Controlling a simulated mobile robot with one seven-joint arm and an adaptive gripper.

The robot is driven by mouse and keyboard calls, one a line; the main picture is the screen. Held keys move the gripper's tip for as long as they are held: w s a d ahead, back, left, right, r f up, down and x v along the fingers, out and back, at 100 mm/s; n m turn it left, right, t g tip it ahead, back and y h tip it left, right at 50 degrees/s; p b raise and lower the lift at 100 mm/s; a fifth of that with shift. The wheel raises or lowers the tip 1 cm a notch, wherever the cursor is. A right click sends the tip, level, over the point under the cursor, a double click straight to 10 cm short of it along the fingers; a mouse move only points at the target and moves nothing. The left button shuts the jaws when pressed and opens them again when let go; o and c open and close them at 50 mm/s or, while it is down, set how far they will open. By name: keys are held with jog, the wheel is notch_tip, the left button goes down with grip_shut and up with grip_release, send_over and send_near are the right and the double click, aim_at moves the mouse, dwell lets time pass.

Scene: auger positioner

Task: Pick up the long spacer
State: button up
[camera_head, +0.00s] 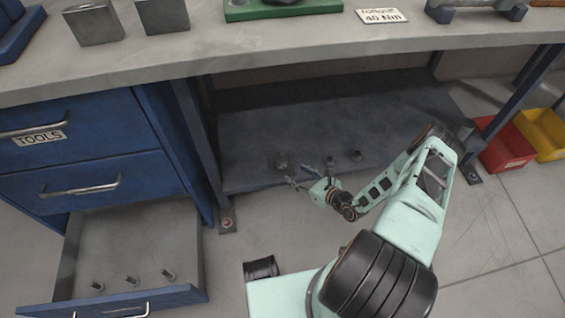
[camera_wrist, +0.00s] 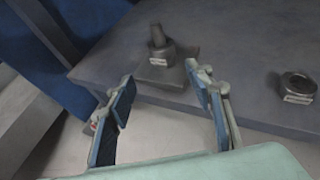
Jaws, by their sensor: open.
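A tall grey stepped part (camera_head: 281,160) stands upright near the front edge of the lower shelf (camera_head: 255,130). It also shows in the wrist view (camera_wrist: 158,38), with a small label at its foot that I cannot read; it may be the long spacer. My gripper (camera_head: 298,174) is open and empty at the shelf's front edge. In the wrist view its two fingers (camera_wrist: 158,76) are spread, and the tall part stands beyond the gap between them, apart from both. A short, labelled ring-shaped part (camera_wrist: 298,85) sits to the right.
More small parts stand on the shelf to the right (camera_head: 357,155). An open drawer (camera_head: 122,248) at lower left holds three short pegs. A blue cabinet leg (camera_head: 197,150) stands left of the shelf. The worktop (camera_head: 250,45) overhangs it. Red (camera_head: 508,148) and yellow bins are far right.

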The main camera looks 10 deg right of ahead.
aim_at(286, 164)
jog(key=b+x, duration=0.1)
jog(key=x, duration=0.3)
jog(key=shift+w+a+f+b, duration=0.2)
jog(key=shift+w+a+b, duration=0.05)
jog(key=shift+b, duration=0.15)
jog(key=b+x, duration=0.1)
jog(key=x, duration=0.1)
jog(key=b+x, duration=0.1)
jog(key=x, duration=0.1)
jog(key=r+b+x, duration=0.1)
jog(key=x, duration=0.1)
jog(key=shift+w+d, duration=0.25)
jog(key=shift+w, duration=0.1)
jog(key=shift+r, duration=0.15)
grip_shut()
